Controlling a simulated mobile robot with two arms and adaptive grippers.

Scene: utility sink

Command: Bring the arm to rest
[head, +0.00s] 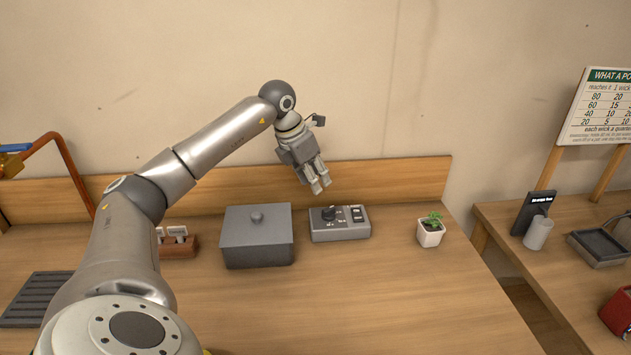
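My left arm comes in from the lower left and bends over at its wrist. My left gripper (318,187) hangs in the air above the wooden counter (290,315), fingers pointing down. Its two fingers look close together with nothing seen between them; whether they are fully shut is too small to tell. My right gripper does not show.
A small potted plant (430,232) stands right of the control box. A brown block (180,246) and a slotted dark tray (36,300) are at left. A second table at right holds a grey cup (538,232) and a dark tray (600,248). The front counter is clear.

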